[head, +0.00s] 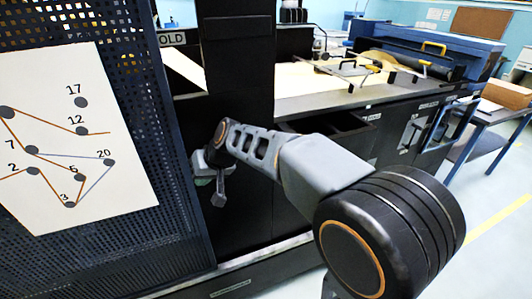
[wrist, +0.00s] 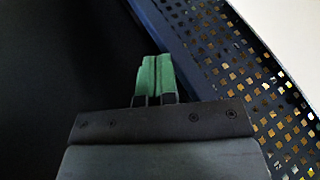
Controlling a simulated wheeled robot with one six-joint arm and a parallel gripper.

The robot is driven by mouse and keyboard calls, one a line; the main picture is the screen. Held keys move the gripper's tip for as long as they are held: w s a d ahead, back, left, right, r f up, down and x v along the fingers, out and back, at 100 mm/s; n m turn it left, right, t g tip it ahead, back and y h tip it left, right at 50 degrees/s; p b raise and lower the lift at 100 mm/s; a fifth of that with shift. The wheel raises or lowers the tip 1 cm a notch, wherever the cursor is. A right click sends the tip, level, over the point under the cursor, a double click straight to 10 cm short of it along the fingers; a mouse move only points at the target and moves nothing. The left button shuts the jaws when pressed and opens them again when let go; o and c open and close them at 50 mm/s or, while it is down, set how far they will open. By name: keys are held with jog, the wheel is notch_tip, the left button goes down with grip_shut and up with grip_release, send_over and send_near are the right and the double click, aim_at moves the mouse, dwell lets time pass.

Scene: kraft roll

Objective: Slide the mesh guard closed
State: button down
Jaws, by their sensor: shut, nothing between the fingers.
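The mesh guard (head: 120,55) is a dark blue perforated panel at the left of the head view. A white sheet with a numbered roller diagram covers much of it. In the wrist view the mesh guard (wrist: 235,75) runs diagonally down the right side, with its solid blue edge beside my fingers. My gripper (head: 215,195) is just right of the guard's edge in the head view, in front of a dark machine panel. Its green fingertips (wrist: 154,75) are together and empty in the wrist view. I cannot tell whether they touch the guard's edge.
A dark upright panel (head: 240,100) stands right of the guard. A rail (head: 240,277) runs along the bottom. The machine bed (head: 310,85) and a blue-framed roller unit (head: 430,50) lie further right. A blue table with a cardboard box (head: 505,95) stands at far right.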

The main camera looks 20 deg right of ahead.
jog(key=s+d+r, duration=0.3)
jog(key=d+r, duration=0.5)
jog(key=s+d+f+m+h+p, duration=0.2)
jog(key=s+d+f+h+p, duration=0.1)
jog(key=s+d+f, duration=0.2)
jog(key=s+d+r+h+p, duration=0.1)
jog(key=s+d+h+p, duration=0.2)
jog(key=s+p, duration=0.4)
jog(key=shift+s+d+r+g+p, duration=0.3)
jog(key=shift+s+d, duration=0.35)
jog(key=shift+s, duration=0.4)
